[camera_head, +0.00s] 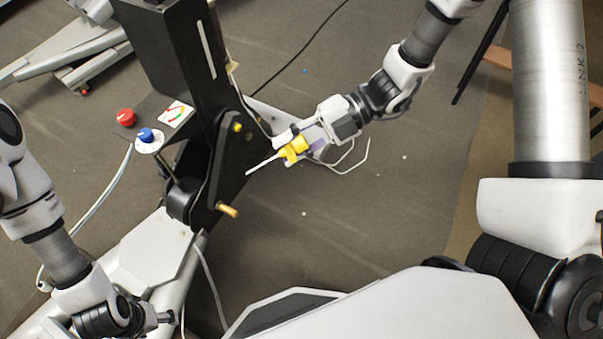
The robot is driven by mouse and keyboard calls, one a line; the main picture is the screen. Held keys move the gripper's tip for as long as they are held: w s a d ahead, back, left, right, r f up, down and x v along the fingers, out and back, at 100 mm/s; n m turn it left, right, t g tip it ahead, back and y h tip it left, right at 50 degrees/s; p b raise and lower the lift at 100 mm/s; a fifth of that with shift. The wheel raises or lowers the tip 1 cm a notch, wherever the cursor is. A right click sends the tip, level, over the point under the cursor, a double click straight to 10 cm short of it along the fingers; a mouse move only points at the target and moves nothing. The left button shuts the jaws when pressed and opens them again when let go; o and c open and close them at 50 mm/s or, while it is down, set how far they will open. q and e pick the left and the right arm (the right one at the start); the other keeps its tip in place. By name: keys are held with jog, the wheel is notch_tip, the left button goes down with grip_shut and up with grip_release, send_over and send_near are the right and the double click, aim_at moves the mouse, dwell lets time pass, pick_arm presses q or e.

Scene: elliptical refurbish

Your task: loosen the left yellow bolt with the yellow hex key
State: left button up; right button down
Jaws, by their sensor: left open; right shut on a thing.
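A yellow hex key (295,149) with a thin pale shaft is held in my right gripper (296,143), right of the black column. Its shaft points left and down, its tip apart from the column's side in the picture. A small yellow bolt (238,127) shows on the black frame, up and left of the key. A yellow-brown peg or handle (228,210) sticks out lower on the frame; I cannot tell whether it is a bolt. My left gripper (165,318) is at the bottom left, open, far from the bolt; its fingers are small and partly unclear.
The black column (175,50) stands on a white base (150,250). A red knob (126,117) and a blue knob (146,135) sit on its left side. Cables cross the floor. Grey floor (340,230) right of the column is open.

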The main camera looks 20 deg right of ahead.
jog(key=w+d+f+m+t+b, duration=0.6)
jog(key=d+f+m+t+b, duration=0.15)
jog(key=f+t, duration=0.35)
jog(key=w+d+r+m+t+h, duration=0.1)
jog(key=w+r+m+t+h, duration=0.1)
jog(key=w+r+t, duration=0.15)
jog(key=s+a+f+h, duration=0.1)
jog(key=a+f, duration=0.3)
jog(key=f, duration=0.6)
jog(key=b+x, duration=0.1)
jog(key=x, duration=0.6)
jog(key=shift+m+b, duration=0.3)
jog(key=shift+m, duration=0.15)
jog(key=shift+d, duration=0.3)
